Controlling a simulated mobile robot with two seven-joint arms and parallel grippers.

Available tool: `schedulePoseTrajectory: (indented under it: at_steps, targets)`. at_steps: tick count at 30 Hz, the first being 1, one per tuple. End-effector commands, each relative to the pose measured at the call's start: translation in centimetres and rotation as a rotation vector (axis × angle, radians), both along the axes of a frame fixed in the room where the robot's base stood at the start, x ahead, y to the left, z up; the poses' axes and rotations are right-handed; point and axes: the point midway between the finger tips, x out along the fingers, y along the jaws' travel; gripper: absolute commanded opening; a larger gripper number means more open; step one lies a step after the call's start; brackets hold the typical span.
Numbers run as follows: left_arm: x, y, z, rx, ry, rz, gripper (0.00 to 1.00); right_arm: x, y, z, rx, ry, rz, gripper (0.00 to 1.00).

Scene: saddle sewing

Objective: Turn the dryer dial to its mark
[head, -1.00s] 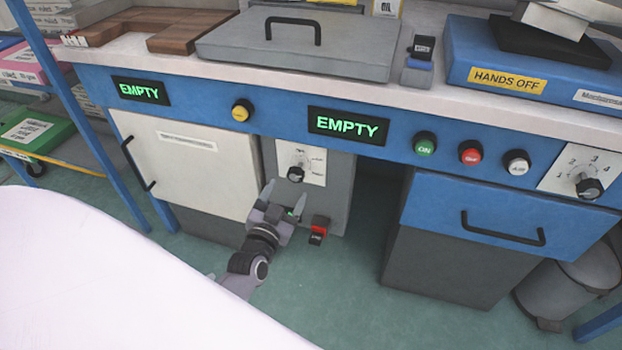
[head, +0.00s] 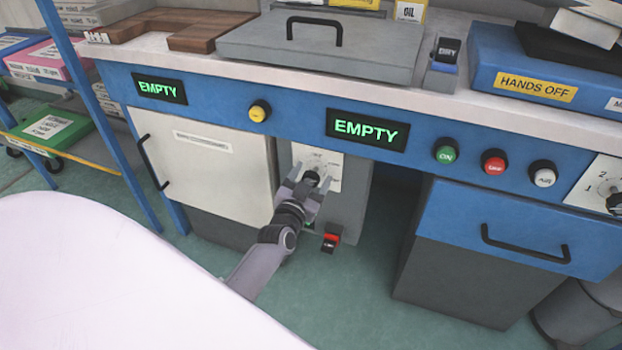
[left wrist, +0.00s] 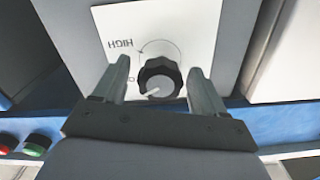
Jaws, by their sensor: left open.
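The dryer dial is a black ribbed knob (left wrist: 160,78) with a pale pointer line, on a white plate (left wrist: 185,25) marked HIGH in the left wrist view, where the plate appears upside down. In the head view the knob (head: 311,178) shows on the grey panel below the right EMPTY display. My left gripper (head: 308,190) is open, its fingers pointing at the dial. In the left wrist view my left gripper (left wrist: 158,85) has one finger on each side of the knob, with gaps visible. Touch cannot be told. My right gripper is not in view.
A red and black switch (head: 331,240) sits below the dial. A white cabinet door (head: 205,165) with a black handle is to the left. A blue drawer (head: 500,230) is to the right, past a dark open gap. Another dial (head: 613,203) is at the far right edge.

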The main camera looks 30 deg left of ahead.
Motion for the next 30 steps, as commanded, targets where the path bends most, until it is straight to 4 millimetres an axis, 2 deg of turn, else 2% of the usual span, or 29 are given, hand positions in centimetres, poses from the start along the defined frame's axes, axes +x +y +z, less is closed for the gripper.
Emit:
schedulePoseTrajectory:
  at_steps: [2,3,5,6,8,20,30]
  targets:
    - [0.00,0.00,0.02,0.000,0.000,0.000,0.71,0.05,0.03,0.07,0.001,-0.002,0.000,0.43]
    - [-0.01,0.00,0.02,0.001,0.000,0.000,0.68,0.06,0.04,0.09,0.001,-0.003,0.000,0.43]
    - [-0.01,0.00,0.02,0.001,0.000,0.000,0.48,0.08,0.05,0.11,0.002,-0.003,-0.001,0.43]
    - [-0.02,0.00,0.02,0.001,0.000,0.000,0.35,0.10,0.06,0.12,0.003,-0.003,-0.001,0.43]
    - [-0.02,0.00,0.03,0.001,-0.001,0.000,0.18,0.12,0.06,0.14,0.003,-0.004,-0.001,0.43]
    - [-0.01,0.00,0.16,-0.022,-0.008,-0.001,0.17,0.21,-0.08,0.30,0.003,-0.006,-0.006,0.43]
    - [0.01,0.07,0.35,-0.210,-0.057,-0.001,0.17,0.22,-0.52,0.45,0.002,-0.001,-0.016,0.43]
